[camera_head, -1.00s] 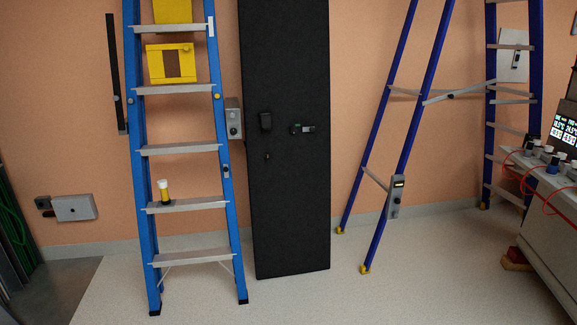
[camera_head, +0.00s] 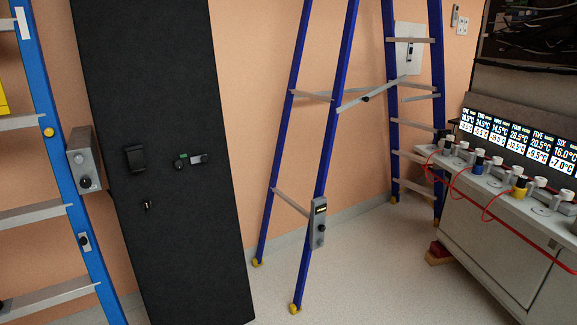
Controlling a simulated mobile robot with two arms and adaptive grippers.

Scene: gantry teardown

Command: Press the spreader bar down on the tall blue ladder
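A tall dark blue stepladder (camera_head: 335,120) stands open right of centre, its top cut off by the frame. Its grey spreader bar (camera_head: 385,88) runs between the front and rear legs, slanting up to the right, with a small dark piece (camera_head: 365,98) partway along. I cannot tell from here whether the bar is locked flat. A grey box with a small lit display (camera_head: 320,222) is fixed low on one leg. Neither of my grippers is in view.
A lighter blue ladder (camera_head: 62,165) stands at the left edge, beside a black panel (camera_head: 165,200) with handles. At right is a bench (camera_head: 480,245) with several valves, red hoses and temperature displays (camera_head: 515,140). Pale floor (camera_head: 370,270) is clear before the stepladder.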

